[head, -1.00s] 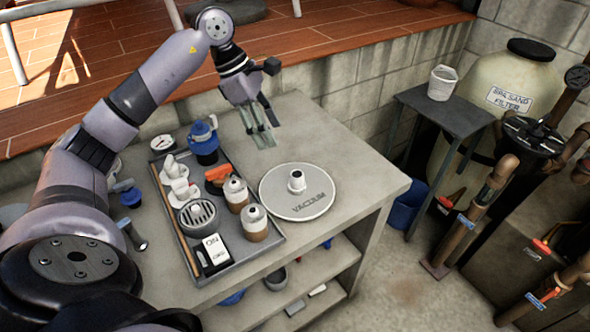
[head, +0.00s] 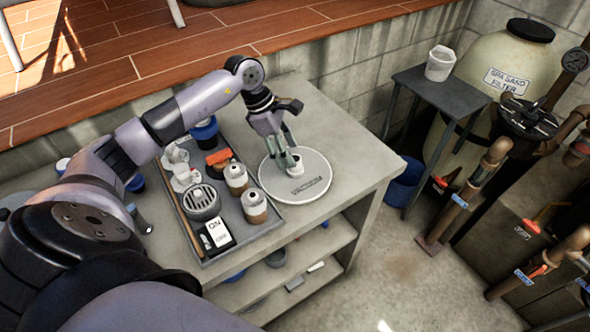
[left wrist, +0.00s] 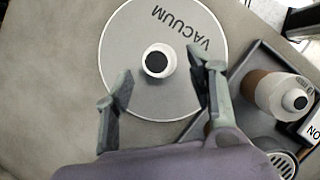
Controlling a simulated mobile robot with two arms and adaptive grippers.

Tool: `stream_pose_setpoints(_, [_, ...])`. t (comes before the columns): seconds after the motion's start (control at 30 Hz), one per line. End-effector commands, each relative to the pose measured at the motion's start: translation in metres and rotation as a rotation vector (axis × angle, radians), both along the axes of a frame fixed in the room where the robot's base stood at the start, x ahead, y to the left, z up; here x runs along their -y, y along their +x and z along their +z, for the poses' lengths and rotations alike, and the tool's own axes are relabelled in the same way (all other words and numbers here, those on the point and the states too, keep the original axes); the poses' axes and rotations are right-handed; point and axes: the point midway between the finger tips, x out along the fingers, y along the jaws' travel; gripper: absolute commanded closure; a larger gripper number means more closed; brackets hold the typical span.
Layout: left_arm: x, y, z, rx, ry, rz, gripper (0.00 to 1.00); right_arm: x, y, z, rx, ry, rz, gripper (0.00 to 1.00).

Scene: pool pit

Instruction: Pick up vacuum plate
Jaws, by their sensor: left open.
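The vacuum plate (head: 312,184) is a round, light grey disc marked VACUUM, with a short white hollow neck at its middle. It lies flat on the concrete bench, right of the tray. In the left wrist view the plate (left wrist: 125,55) shows its neck (left wrist: 158,60) between and a little beyond my fingertips. My left gripper (head: 290,161) is open and low over the plate, at the neck. In the left wrist view its two fingers (left wrist: 160,78) are spread on either side, with nothing between them gripped. Whether a finger touches the neck cannot be told. My right gripper is not in view.
A grey tray (head: 236,245) on the bench holds bottles, a round grate, an ON/OFF switch and other fittings. A side table (head: 440,92) with a white cup stands right, near the sand filter (head: 497,65) and pipes. The bench right of the plate is clear.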

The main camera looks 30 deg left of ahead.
Motion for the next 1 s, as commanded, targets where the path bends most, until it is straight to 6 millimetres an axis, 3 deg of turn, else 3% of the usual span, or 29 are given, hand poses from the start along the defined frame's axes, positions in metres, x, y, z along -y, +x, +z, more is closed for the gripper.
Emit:
stream_pose_setpoints(0.13, [0.011,0.006,-0.016,-0.006,-0.005,-0.001,0.49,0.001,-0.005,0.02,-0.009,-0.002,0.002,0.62])
stream_pose_setpoints(0.3, [0.016,0.009,-0.036,-0.003,-0.001,0.0,0.49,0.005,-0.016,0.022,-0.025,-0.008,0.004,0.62])
stream_pose_setpoints(0.57, [0.017,0.01,-0.039,-0.001,0.001,0.0,0.49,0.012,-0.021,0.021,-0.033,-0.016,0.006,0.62])
stream_pose_setpoints(1.0, [0.016,0.01,-0.039,-0.001,0.0,0.0,0.78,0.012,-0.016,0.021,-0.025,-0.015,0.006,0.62])
